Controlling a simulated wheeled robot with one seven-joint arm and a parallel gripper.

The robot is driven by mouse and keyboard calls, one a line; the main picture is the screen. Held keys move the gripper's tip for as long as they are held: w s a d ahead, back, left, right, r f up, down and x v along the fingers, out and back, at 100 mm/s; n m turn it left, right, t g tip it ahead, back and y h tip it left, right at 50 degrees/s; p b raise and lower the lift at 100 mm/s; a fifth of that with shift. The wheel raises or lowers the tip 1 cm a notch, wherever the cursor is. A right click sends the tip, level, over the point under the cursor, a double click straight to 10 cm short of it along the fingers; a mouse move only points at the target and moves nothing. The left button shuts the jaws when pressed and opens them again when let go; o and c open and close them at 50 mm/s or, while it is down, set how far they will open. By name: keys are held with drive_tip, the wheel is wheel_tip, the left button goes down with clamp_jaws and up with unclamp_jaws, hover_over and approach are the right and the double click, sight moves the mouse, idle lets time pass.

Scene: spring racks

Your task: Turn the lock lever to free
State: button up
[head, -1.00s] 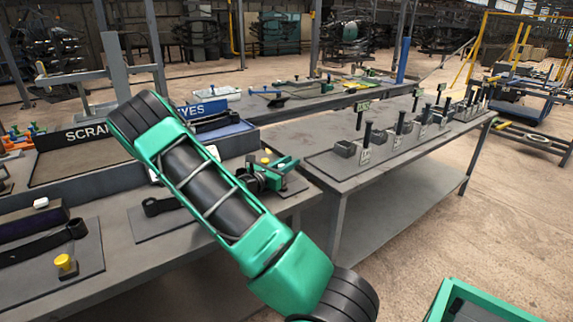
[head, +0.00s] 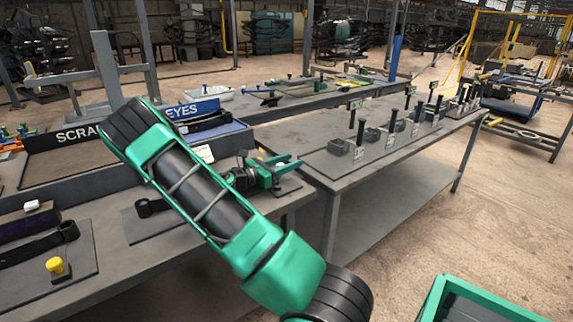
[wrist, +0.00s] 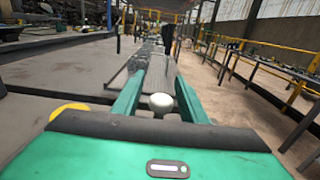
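My gripper (head: 288,163) has green fingers and is over a dark plate at the right end of the near bench, beyond my forearm. In the wrist view my gripper (wrist: 158,80) is open, its two fingers apart. A white round knob (wrist: 160,102) shows between them, with a gap to each finger. I cannot tell whether it belongs to the lock lever. A yellow knob (wrist: 70,108) is left of the fingers, partly hidden by the gripper body. In the head view a yellow knob (head: 262,152) shows beside the gripper. The lever itself is not clearly visible.
The near bench holds a SCRAP tray (head: 60,158), a blue EYES bin (head: 195,108) and a yellow knob (head: 58,268) on a plate. A second bench (head: 330,165) with several upright posts stands to the right. A green-rimmed crate (head: 435,298) is at lower right.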

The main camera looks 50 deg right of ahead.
drive_tip(key=r, duration=0.4)
drive_tip(key=shift+w+a+r, duration=0.1)
drive_tip(key=shift+a+r, duration=0.05)
drive_tip(key=shift+a, duration=0.05)
drive_tip(key=a+r, duration=0.6)
drive_tip(key=a, duration=0.5)
drive_tip(key=shift+w+a+r, duration=0.15)
drive_tip(key=shift+w+r, duration=0.15)
drive_tip(key=shift+w, duration=0.05)
